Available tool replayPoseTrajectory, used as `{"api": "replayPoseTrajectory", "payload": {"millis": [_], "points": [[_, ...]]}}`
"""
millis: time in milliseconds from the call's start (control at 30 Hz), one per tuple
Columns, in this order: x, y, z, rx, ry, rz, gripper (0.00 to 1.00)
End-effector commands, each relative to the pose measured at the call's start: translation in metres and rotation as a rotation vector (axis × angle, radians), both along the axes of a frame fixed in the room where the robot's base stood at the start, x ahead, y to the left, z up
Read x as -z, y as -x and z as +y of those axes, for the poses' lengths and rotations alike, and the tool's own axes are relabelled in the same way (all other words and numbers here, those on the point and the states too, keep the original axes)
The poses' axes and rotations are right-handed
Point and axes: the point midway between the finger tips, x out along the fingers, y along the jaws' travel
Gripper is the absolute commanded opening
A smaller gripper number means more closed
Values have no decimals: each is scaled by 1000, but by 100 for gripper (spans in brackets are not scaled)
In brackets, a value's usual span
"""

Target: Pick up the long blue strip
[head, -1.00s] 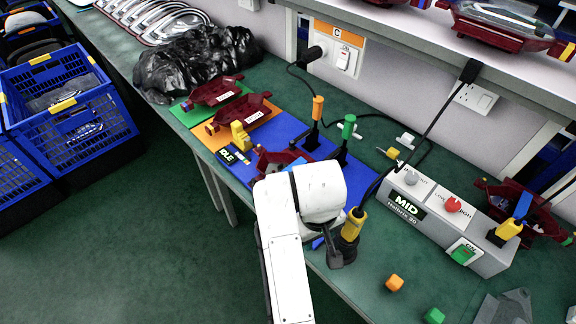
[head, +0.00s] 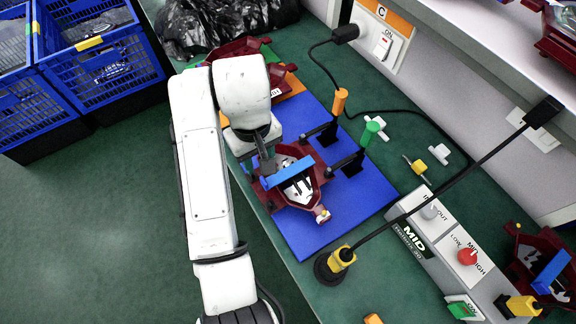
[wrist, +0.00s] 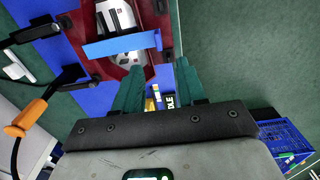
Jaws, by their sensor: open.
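The long blue strip (head: 288,172) lies across a dark red lamp housing (head: 309,195) with white and black parts inside, on the blue mat. In the wrist view the strip (wrist: 108,46) crosses the red housing (wrist: 98,70), just beyond my fingertips. My gripper (wrist: 158,72) is open, its two green fingers apart with nothing seen held between them. The left finger's tip appears close to the strip's lower edge; I cannot tell if they touch. In the head view my gripper (head: 266,160) is over the housing at the strip's left end, its fingers partly hidden.
Orange-handled (head: 339,101) and green-handled (head: 371,132) tools stand right of the lamp. A yellow-based cable stand (head: 341,259) is in front. A grey control box (head: 446,242) and another red lamp with a blue strip (head: 552,272) are farther right. Blue crates (head: 104,75) stand left.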

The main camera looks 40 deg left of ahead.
Motion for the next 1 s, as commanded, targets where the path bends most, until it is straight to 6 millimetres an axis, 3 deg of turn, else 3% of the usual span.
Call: {"api": "replayPoseTrajectory", "payload": {"millis": [100,433,700,1000], "points": [[20,0,-1,0,3,1,40],[46,0,-2,1,3,1,40],[83,0,-4,1,1,0,40],[89,0,-4,2,-1,0,40]]}}
